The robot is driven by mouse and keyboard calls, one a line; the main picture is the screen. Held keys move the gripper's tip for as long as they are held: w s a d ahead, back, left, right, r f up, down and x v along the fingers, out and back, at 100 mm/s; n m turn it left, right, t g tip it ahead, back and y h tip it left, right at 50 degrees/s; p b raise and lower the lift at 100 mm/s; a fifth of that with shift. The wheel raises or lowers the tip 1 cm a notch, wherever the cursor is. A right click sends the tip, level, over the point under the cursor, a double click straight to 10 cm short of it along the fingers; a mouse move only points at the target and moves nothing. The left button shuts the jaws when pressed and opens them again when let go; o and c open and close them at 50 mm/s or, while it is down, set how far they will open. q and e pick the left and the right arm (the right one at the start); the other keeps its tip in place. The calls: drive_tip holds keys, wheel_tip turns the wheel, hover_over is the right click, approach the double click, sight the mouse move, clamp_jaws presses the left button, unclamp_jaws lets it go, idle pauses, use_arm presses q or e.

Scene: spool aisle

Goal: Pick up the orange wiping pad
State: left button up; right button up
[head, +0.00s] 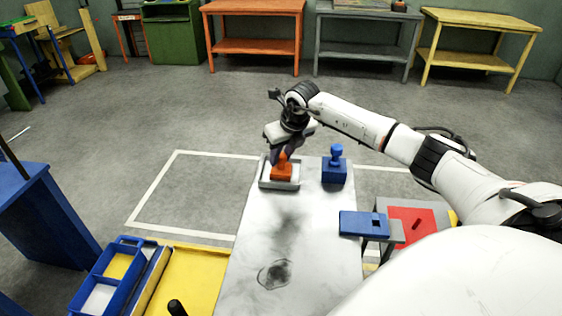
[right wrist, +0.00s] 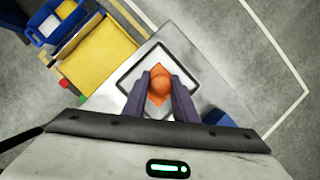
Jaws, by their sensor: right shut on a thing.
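The orange wiping pad (head: 282,172) sits in a shallow grey tray at the far end of the white table. My right gripper (head: 284,157) is above it, with its fingers down around the pad's upright knob. In the right wrist view the orange pad (right wrist: 159,89) shows between the two dark fingers of the right gripper (right wrist: 159,97), which are shut on it. The pad appears to be still in or just above the tray (right wrist: 194,58); I cannot tell if it touches. My left gripper is not in view.
A blue pad with a knob (head: 334,169) stands right of the tray. A dark smudge (head: 275,273) marks the near table top. A blue block (head: 362,224) and a red panel (head: 408,222) are at the right. A blue caddy (head: 103,275) stands by a yellow surface at the left.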

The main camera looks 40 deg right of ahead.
wheel_tip(320, 180, up, 10)
drive_tip(key=shift+r+b, duration=0.1)
drive_tip(key=shift+b, duration=0.35)
